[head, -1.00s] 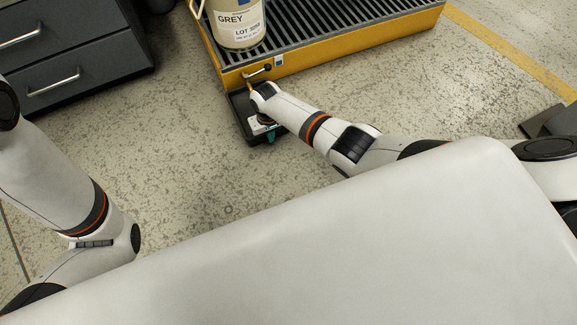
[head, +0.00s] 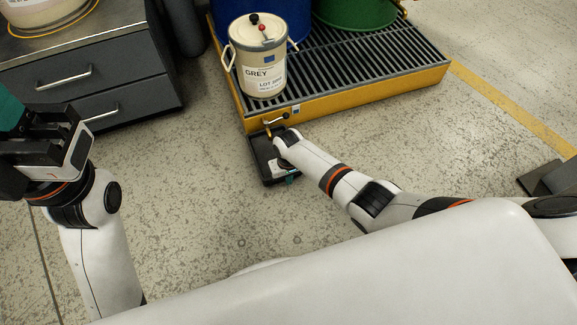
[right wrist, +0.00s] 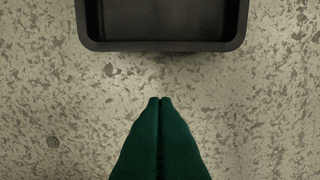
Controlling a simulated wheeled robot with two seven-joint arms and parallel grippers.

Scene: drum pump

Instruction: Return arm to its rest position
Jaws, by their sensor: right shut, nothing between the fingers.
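My right arm reaches from the right to the front of the yellow-edged grated platform (head: 350,102). Its gripper (head: 291,180) is mostly hidden behind my wrist in the head view. In the right wrist view its green fingers (right wrist: 160,100) are pressed together and empty, pointing at the near edge of a black tray (right wrist: 165,46) with bare floor between in the picture. The tray (head: 262,160) sits on the floor under a small tap (head: 276,121). My left arm is raised at the left; its gripper (head: 12,112) is cut off by the picture's edge.
A cream pail (head: 262,80) marked GREY stands on the platform, with a blue drum (head: 290,15) and a green drum (head: 355,8) behind. A dark drawer cabinet (head: 90,85) is at the upper left. The floor between my arms is clear.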

